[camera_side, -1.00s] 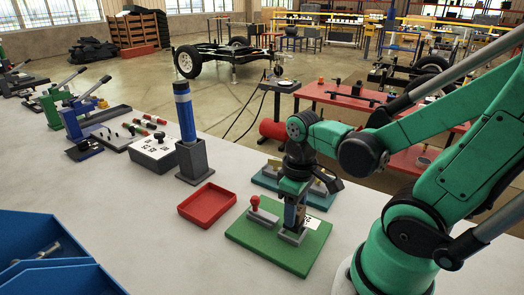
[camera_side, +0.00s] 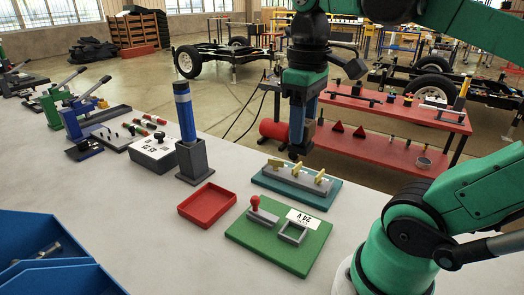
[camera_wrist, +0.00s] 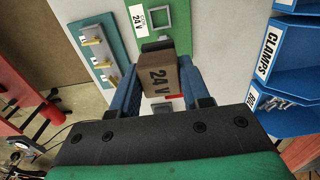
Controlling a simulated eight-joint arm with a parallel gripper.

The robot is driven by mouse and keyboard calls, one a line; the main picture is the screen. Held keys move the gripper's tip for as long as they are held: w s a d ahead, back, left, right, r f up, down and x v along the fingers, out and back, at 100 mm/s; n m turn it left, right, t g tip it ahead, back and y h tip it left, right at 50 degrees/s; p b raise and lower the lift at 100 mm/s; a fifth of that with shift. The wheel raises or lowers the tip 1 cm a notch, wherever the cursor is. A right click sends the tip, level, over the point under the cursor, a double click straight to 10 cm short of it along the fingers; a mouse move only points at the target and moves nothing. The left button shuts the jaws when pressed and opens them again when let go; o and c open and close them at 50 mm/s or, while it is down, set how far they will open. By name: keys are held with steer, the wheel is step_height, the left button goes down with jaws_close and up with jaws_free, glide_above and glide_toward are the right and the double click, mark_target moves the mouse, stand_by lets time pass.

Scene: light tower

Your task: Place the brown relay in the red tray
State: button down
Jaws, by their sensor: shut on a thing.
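The brown relay (camera_wrist: 158,82), marked 24 V, is held between the blue fingers of my gripper (camera_side: 299,142) in the wrist view. In the side view the fingers and arm hide most of it. My gripper is shut on it, raised well above the bench, over the area behind the green board. The red tray (camera_side: 207,206) lies on the bench to the left, empty. In the wrist view only a red sliver shows beside the relay. The green board (camera_side: 262,249) has an empty grey socket (camera_side: 293,233) beside a 24 V label.
A red-knobbed lever (camera_side: 256,207) stands on the green board near the tray. A teal board with yellow switches (camera_side: 296,185) lies behind it. A grey holder (camera_side: 193,162) with a blue cylinder stands tall behind the tray. Blue bins (camera_side: 50,245) are at front left.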

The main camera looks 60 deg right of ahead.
steer(key=w+r, duration=0.3)
steer(key=w, duration=0.6)
glide_above(208, 206)
step_height(208, 206, down, 4)
step_height(208, 206, down, 19)
steer(key=shift+f, duration=0.15)
steer(key=shift+f, duration=0.2)
steer(key=shift+c, duration=2.1)
jaws_free()
